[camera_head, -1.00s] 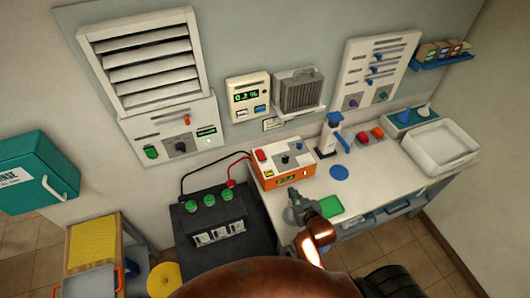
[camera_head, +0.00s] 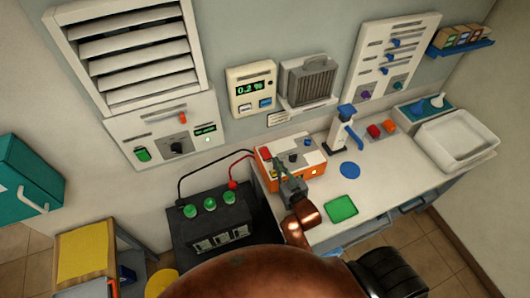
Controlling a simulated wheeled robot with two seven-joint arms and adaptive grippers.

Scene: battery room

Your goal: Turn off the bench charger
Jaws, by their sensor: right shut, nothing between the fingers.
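The bench charger (camera_head: 313,170) is an orange box with a pale top, standing on the left end of the white bench. Its top has a red rocker (camera_head: 265,153) at the back left and dark knobs (camera_head: 307,144). My right gripper (camera_head: 279,166) is shut and empty, in front of and over the charger's left front, covering part of its front face and display. The fingertips are near the red rocker; I cannot tell whether they touch the charger. My left gripper is out of view.
A black battery box (camera_head: 215,225) with green caps stands left of the bench, joined to the charger by red and black cables. A dispenser with a blue lever (camera_head: 342,130), a blue disc (camera_head: 350,170) and a green pad (camera_head: 341,208) occupy the bench (camera_head: 385,180). A white basin (camera_head: 458,140) is at right.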

